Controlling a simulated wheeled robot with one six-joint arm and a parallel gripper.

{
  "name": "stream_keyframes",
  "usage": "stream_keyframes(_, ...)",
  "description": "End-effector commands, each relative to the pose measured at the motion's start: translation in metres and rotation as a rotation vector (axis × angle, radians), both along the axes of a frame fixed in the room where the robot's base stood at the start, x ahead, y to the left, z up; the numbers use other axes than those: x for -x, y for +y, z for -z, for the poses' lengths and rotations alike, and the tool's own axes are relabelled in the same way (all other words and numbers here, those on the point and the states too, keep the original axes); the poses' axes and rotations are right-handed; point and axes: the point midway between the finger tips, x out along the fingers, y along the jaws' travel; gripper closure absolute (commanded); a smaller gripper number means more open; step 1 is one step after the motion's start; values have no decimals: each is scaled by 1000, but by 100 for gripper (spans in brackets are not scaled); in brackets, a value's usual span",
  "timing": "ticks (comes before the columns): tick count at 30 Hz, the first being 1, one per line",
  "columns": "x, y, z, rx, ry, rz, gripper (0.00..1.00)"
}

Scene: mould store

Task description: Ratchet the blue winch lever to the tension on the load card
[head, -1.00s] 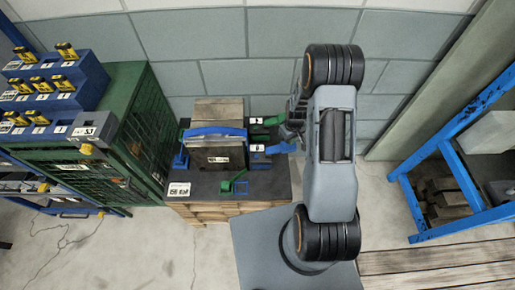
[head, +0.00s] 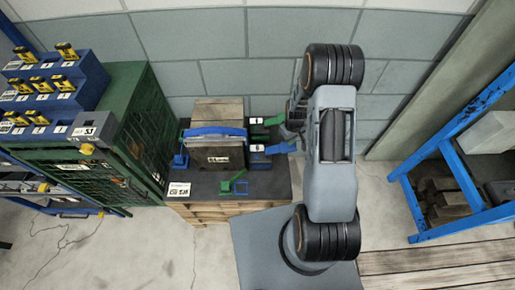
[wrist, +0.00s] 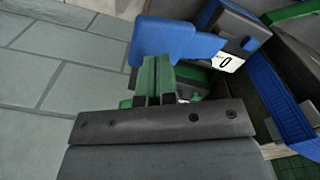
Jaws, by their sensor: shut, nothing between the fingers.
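The blue winch lever (head: 281,147) sticks out to the right of its blue winch housing on the bench. In the wrist view the blue lever (wrist: 163,41) is a broad paddle just beyond the fingertips. A white label reading 0 (wrist: 227,62) is on the blue housing. My gripper (wrist: 157,62) is shut and empty, its tips close to the lever's lower edge; I cannot tell whether they touch. In the head view my arm partly hides the gripper. A white card (head: 179,189), perhaps the load card, lies at the bench's front left; its writing is too small to read.
A green lever (head: 274,120) stands behind the blue one, and another green handle (head: 233,182) is at the front. A strapped block (head: 217,145) sits left of the winches. A green cage cabinet (head: 140,135) is at left, a blue rack (head: 462,180) at right.

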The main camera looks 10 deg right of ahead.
Motion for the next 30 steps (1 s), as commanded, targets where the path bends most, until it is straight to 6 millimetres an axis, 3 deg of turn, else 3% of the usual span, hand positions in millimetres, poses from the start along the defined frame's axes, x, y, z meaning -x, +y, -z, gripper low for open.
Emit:
stream_keyframes(14,0,0,5,0,0,0,100)
stream_keyframes(30,0,0,42,0,1,0,100)
